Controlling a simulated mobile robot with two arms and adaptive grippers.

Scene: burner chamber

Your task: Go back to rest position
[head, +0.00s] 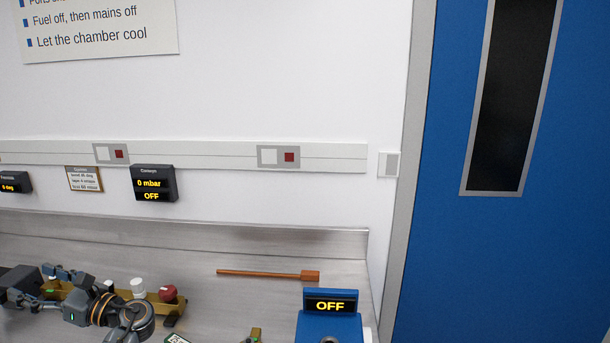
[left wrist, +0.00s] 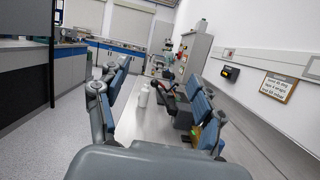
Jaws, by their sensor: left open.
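My left gripper (head: 38,284) is at the lower left of the head view, over the steel bench (head: 240,295). Its two padded fingers stand wide apart in the left wrist view (left wrist: 155,85), and nothing is held between them. Beyond the fingers, a small white bottle-like object (left wrist: 143,97) stands on the bench. The forearm and wrist of my left arm partly cover a brass-coloured block in the head view. My right gripper is in neither view.
The brass block (head: 188,305) carries a white knob (head: 137,287) and a red knob (head: 168,291). An orange-brown long-handled tool (head: 270,274) lies near the wall. A blue box (head: 329,324) reading OFF stands at the right. A grey cabinet (left wrist: 193,50) stands farther back.

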